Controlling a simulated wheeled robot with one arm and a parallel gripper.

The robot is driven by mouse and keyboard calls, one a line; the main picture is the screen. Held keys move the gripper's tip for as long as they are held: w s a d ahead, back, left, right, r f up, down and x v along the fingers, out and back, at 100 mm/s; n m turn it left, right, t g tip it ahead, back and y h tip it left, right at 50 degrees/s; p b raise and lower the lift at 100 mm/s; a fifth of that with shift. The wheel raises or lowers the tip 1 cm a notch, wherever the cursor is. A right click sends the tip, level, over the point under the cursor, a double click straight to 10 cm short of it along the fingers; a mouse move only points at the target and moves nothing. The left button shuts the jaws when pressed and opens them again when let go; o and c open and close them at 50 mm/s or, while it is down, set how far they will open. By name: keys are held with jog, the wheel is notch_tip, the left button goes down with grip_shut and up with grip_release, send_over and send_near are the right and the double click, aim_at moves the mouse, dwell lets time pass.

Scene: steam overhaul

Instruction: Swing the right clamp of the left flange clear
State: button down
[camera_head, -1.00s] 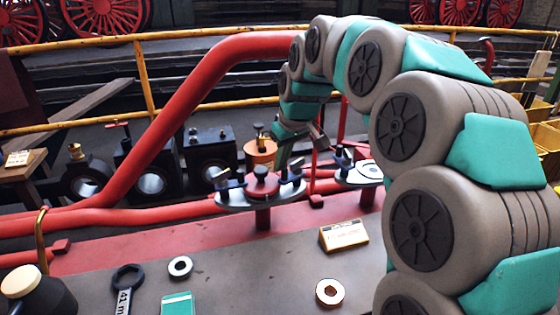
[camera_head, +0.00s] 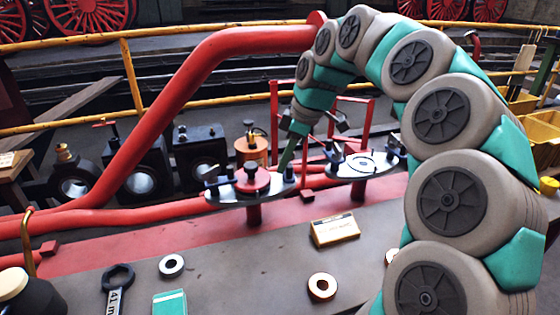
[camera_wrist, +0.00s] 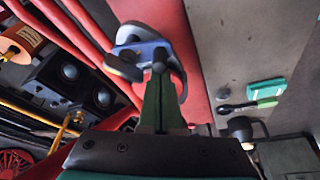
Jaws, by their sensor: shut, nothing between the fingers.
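The left flange (camera_head: 228,195), a pale plate with a red centre, stands on a red post in the head view. In the wrist view my gripper (camera_wrist: 160,72) is shut and empty. Its dark green fingers point at the flange, and the tips overlap a clamp with a blue handle (camera_wrist: 148,47). I cannot tell whether they touch it.
The right flange (camera_head: 345,172) stands close by, with its own clamps. A thick red pipe (camera_head: 170,100) arches behind on the left. A yellow-edged block (camera_head: 335,230), rings (camera_head: 322,286) and a spanner (camera_head: 117,285) lie on the grey deck in front.

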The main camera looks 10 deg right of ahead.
aim_at(285, 178)
jog(key=shift+s+d, duration=0.15)
jog(key=shift+d, duration=0.25)
dwell(0.3)
jog(key=a, duration=0.3)
jog(key=shift+a, duration=0.25)
jog(key=shift+a+r, duration=0.15)
jog(key=shift+a, duration=0.1)
jog(key=w+v, duration=0.1)
jog(key=v, duration=0.8)
jog(key=shift+w+d+r, duration=0.15)
jog(key=shift+d+r, duration=0.1)
jog(key=shift+d, duration=0.1)
